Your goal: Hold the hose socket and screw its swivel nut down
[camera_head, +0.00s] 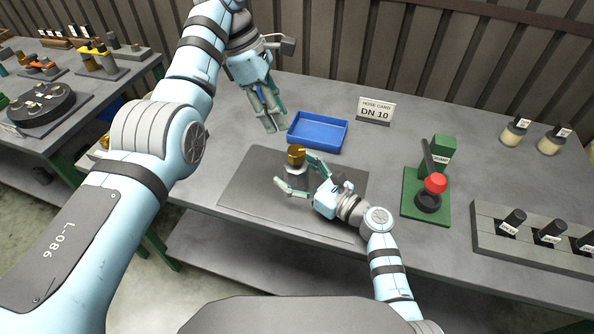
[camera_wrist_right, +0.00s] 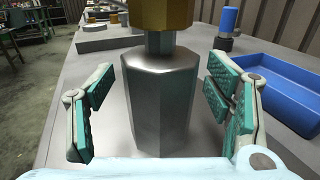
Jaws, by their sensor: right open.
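A steel, faceted body (camera_head: 297,178) stands upright on the dark mat (camera_head: 245,190), with a brass nut (camera_head: 296,154) at its top. In the right wrist view, the steel body (camera_wrist_right: 162,100) is centred, and the brass nut (camera_wrist_right: 162,14) sits above a narrower neck, cut off by the top edge. My right gripper (camera_head: 296,176) is open, one finger on each side of the steel body, with visible gaps to both fingers in the wrist view. My left gripper (camera_head: 268,122) hangs fingers down beside the blue tray, away from the nut; whether its fingers are shut is unclear.
The blue tray (camera_head: 318,143) looks empty and lies behind the mat. A "DN 10" card (camera_head: 374,109) stands behind it. To the right are a green stand (camera_head: 412,210) with a red-knobbed lever and a rack (camera_head: 540,262) of dark parts.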

